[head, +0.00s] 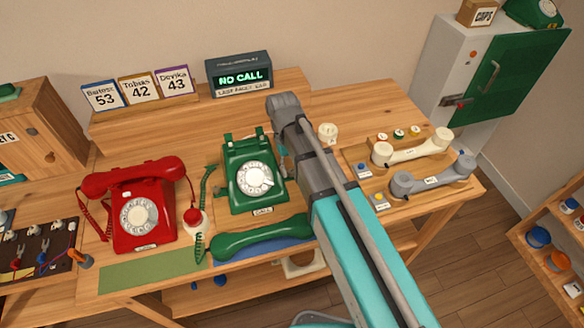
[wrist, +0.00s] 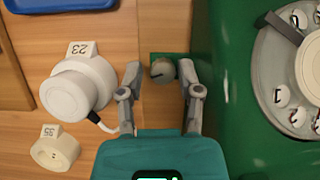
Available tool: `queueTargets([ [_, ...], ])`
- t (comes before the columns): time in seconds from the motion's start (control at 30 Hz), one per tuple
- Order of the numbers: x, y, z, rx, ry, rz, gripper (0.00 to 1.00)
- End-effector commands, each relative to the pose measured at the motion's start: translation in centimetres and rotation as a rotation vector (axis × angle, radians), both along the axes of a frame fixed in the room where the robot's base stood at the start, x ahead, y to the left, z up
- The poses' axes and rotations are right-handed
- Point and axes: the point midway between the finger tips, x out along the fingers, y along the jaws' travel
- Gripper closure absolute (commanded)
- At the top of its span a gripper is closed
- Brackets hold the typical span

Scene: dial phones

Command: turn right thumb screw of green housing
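The green phone housing (head: 254,179) stands on the bench in the head view, with its white dial facing up. In the wrist view the housing (wrist: 230,100) fills the right side, with part of its dial showing. A grey round thumb screw (wrist: 162,70) sits on a small green tab beside the housing's edge. My gripper (wrist: 159,73) is open around this screw, one finger on each side. A gap shows at the left finger; the right finger is close, and I cannot tell if it touches. In the head view my arm hides the screw.
A white cylindrical part tagged 23 (wrist: 68,93) stands close left of my gripper, with a cream ring tagged 35 (wrist: 55,153) below it. The green handset (head: 260,238) lies in front of the housing. The red phone (head: 138,205) stands to the left.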

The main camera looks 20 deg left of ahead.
Motion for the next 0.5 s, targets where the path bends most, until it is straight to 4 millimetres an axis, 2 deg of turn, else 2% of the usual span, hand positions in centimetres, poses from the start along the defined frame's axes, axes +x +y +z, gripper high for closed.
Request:
queueTargets([
  [0.27, 0.0, 0.1, 0.0, 0.002, 0.001, 0.000, 0.35],
  [0.3, 0.0, 0.1, 0.0, 0.002, 0.001, 0.000, 0.42],
  [0.5, 0.0, 0.1, 1.1, 0.002, 0.001, 0.000, 0.42],
])
